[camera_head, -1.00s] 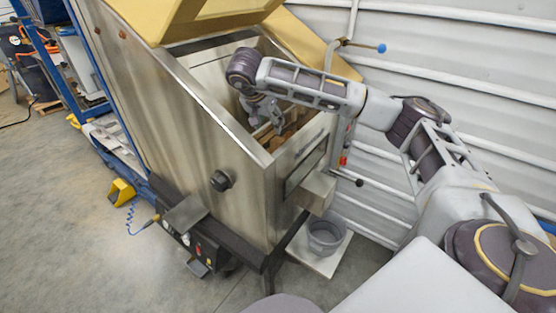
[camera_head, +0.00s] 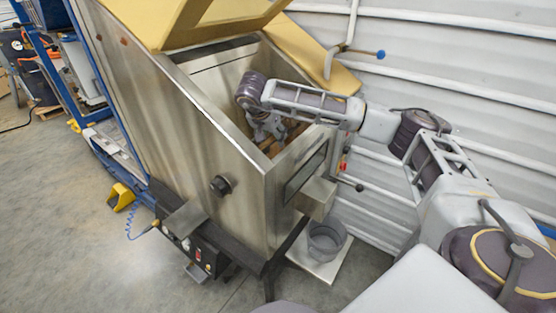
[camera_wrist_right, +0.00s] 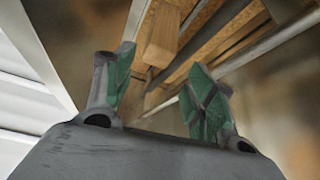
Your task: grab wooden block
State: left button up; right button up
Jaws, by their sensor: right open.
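A light wooden block (camera_wrist_right: 161,38) shows in the right wrist view, at the top between my right gripper's fingers and beyond them. It lies inside the hopper (camera_head: 245,215), by dark bars and brown wooden material. My right gripper (camera_wrist_right: 160,92) is open, its two green-padded fingers apart with nothing between their tips. In the head view the right gripper (camera_head: 268,135) reaches down into the hopper's open top, and its fingertips are hard to make out there. The block cannot be picked out clearly in the head view. My left gripper is not in view.
The hopper's steel walls stand close around my right gripper. A yellow lid (camera_head: 190,22) is raised at the back. A grey bucket (camera_head: 326,240) stands on a pale board right of the hopper. A corrugated wall (camera_head: 460,75) runs along the right.

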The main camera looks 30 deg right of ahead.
aim_at(277, 145)
jog(key=x, duration=0.3)
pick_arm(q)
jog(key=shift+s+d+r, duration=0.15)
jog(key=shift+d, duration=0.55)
pick_arm(e)
jog(key=shift+w+d+f, duration=0.1)
jog(key=shift+d+f, duration=0.1)
jog(key=shift+f, duration=0.1)
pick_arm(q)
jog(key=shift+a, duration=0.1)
pick_arm(e)
jog(key=shift+w+d+f+p, duration=0.15)
jog(key=shift+d+f+p, duration=0.05)
jog(key=shift+f+p, duration=0.15)
jog(key=x, duration=0.3)
jog(key=shift+d+f+p, duration=0.2)
jog(key=shift+f+p, duration=0.05)
jog(key=shift+p, duration=0.1)
jog(key=shift+w+d+f, duration=0.1)
jog(key=shift+f, duration=0.2)
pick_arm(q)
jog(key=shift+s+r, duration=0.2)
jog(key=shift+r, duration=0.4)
pick_arm(e)
grip_shut()
